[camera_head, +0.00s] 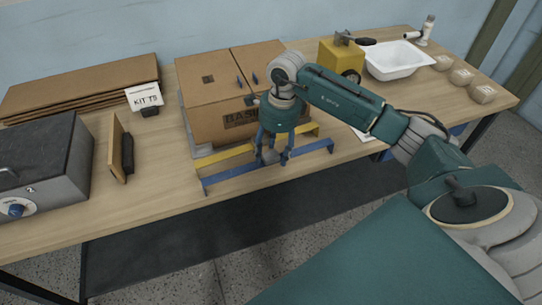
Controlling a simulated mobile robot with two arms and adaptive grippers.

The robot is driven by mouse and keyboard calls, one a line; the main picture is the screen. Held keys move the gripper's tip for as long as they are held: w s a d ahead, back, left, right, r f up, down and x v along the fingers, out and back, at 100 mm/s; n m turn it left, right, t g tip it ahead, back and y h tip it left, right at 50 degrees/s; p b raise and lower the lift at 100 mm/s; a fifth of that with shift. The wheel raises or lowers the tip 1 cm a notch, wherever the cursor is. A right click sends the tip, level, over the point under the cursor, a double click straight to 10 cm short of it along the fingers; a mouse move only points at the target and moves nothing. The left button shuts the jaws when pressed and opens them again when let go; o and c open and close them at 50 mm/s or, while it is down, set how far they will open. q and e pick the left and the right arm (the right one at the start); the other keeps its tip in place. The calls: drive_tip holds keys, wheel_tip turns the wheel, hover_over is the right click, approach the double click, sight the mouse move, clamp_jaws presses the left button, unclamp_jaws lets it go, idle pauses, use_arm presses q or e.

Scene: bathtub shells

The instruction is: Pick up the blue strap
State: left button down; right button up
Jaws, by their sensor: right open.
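The blue strap (228,174) is a long thin bar with bent ends. It lies on the wooden table near the front edge, in front of the cardboard box. A yellow strap (215,157) of similar shape lies just behind it, closer to the box. My right gripper (272,160) points down over the middle of the blue strap, with its fingers apart. The fingers hide part of both straps, and I cannot tell whether they touch the blue one. My left gripper is not in view.
The cardboard box (205,105) stands right behind the straps. A grey machine (62,160) and an upright wooden block (116,150) stand left. A white basin (398,62), a yellow device (338,58) and several small wrapped parcels (461,76) are at the right. The table's front edge is close.

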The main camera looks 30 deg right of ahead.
drive_tip(key=shift+f, duration=0.1)
drive_tip(key=shift+c, duration=0.5)
drive_tip(key=c, duration=1.2)
